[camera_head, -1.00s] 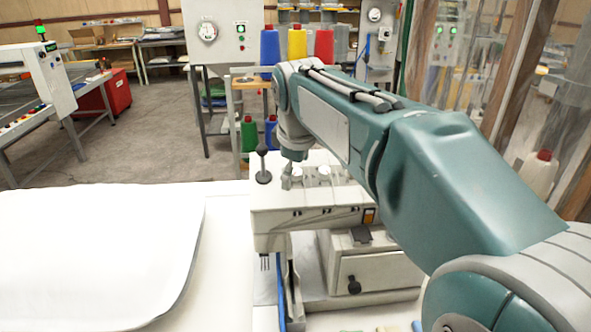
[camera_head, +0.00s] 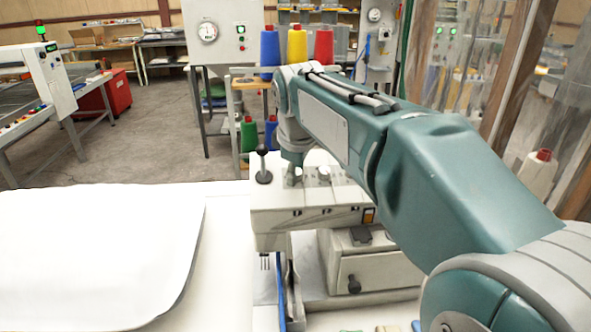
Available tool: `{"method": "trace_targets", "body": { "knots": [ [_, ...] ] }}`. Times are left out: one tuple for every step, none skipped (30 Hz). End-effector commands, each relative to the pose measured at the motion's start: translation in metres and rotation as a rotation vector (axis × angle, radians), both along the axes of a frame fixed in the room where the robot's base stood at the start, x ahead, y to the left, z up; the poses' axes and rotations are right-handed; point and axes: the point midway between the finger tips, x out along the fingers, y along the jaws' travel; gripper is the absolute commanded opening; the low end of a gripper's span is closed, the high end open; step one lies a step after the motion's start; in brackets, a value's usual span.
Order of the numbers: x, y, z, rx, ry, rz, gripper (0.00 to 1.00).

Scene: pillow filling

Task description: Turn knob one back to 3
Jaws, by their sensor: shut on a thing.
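The overlock sewing machine (camera_head: 325,214) stands on the white table in the middle of the view. A row of small pale knobs (camera_head: 324,172) runs along its top. My gripper (camera_head: 292,177) points down at the left end of this row and is shut on the leftmost knob, which it mostly hides. The numbers on the knobs are too small to read, so I cannot tell the setting. My arm crosses from the lower right and covers the right end of the machine's top.
A black-topped post (camera_head: 263,166) rises just left of my gripper. Thread cones in blue (camera_head: 269,47), yellow (camera_head: 297,45) and red (camera_head: 323,46) stand behind. A white pillow (camera_head: 95,255) lies on the table at left. Bare table lies between pillow and machine.

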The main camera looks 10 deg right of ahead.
Motion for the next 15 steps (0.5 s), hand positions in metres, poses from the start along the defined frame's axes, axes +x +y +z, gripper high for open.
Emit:
{"method": "trace_targets", "body": {
  "knots": [
    [-0.0002,-0.0004,-0.0051,-0.003,0.012,0.0,0.12],
    [-0.0001,-0.0004,-0.0053,-0.003,0.012,0.0,0.12],
    [-0.0003,-0.0004,-0.0055,-0.003,0.013,0.0,0.12],
    [-0.0002,-0.0004,-0.0057,-0.004,0.014,0.0,0.12],
    [-0.0002,-0.0004,-0.006,-0.004,0.014,0.0,0.12],
    [-0.0003,-0.0004,-0.0062,-0.005,0.015,0.002,0.12],
    [-0.0004,-0.0005,-0.0064,-0.008,0.015,0.01,0.12],
    [-0.0004,-0.0004,-0.0066,-0.013,0.016,0.025,0.12],
    [-0.0004,-0.0005,-0.0069,-0.025,0.017,0.056,0.12],
    [-0.0005,-0.0005,-0.0071,-0.036,0.017,0.086,0.12],
    [-0.0005,-0.0006,-0.0072,-0.048,0.018,0.119,0.11],
    [-0.0005,-0.0007,-0.0073,-0.064,0.018,0.162,0.11],
    [-0.0006,-0.001,-0.0074,-0.075,0.019,0.194,0.11],
    [-0.0005,-0.0011,-0.0074,-0.087,0.019,0.226,0.11],
    [-0.0006,-0.0013,-0.0076,-0.102,0.019,0.267,0.11]
  ]
}}
